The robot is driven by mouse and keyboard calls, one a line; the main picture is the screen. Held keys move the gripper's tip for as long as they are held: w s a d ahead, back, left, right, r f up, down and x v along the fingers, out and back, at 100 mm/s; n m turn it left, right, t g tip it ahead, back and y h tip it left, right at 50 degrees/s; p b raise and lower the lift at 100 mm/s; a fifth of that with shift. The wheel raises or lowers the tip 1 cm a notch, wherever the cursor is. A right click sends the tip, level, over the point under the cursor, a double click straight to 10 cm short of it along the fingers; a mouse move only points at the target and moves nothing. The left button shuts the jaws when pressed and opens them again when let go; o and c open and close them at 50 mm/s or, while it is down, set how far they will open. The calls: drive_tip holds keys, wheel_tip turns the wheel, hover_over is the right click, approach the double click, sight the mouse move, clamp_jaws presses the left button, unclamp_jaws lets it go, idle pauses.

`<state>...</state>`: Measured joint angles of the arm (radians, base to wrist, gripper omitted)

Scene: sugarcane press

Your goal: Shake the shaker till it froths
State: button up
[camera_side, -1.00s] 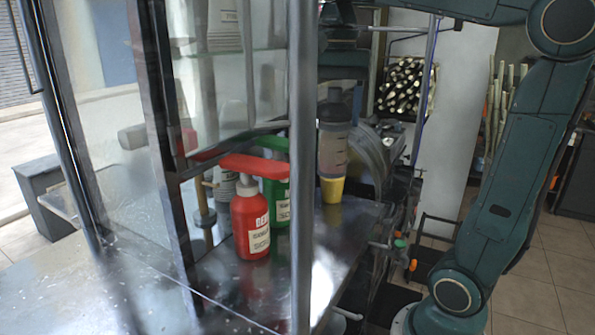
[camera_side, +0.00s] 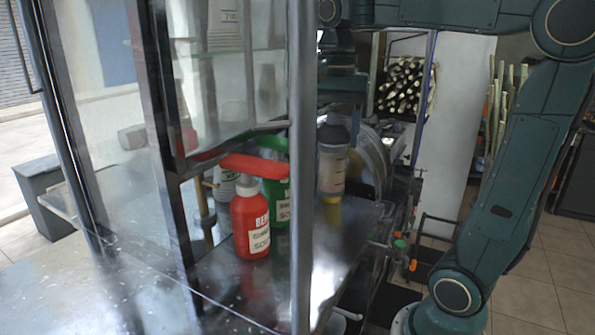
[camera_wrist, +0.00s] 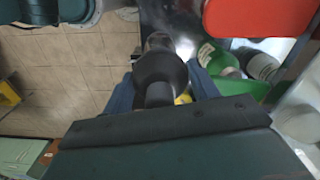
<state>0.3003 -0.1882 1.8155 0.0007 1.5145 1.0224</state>
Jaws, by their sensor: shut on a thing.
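The shaker is a clear bottle with a dark lid (camera_side: 333,165), in the side view right of the metal post. It looks upright, and liquid inside cannot be made out clearly. My gripper (camera_wrist: 162,88) is shut on the shaker's dark upper part, which shows between the blue fingers in the wrist view (camera_wrist: 160,68). In the side view the fingers are hard to make out in the dark area above the shaker. A yellow thing (camera_side: 331,199) shows just below the shaker, mostly hidden behind or under it. Froth cannot be seen.
A red bottle (camera_side: 250,222) and a green bottle (camera_side: 274,204) stand on the metal counter (camera_side: 345,237) left of the shaker. A metal post (camera_side: 301,250) and glass panels stand in front. The press's round wheel (camera_side: 368,160) is behind.

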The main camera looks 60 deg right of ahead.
drive_tip(key=shift+r, duration=2)
drive_tip(key=shift+f, duration=0.15)
drive_tip(key=shift+f, duration=1.85)
drive_tip(key=shift+r, duration=2)
drive_tip(key=shift+f, duration=2)
drive_tip(key=shift+r, duration=0.1)
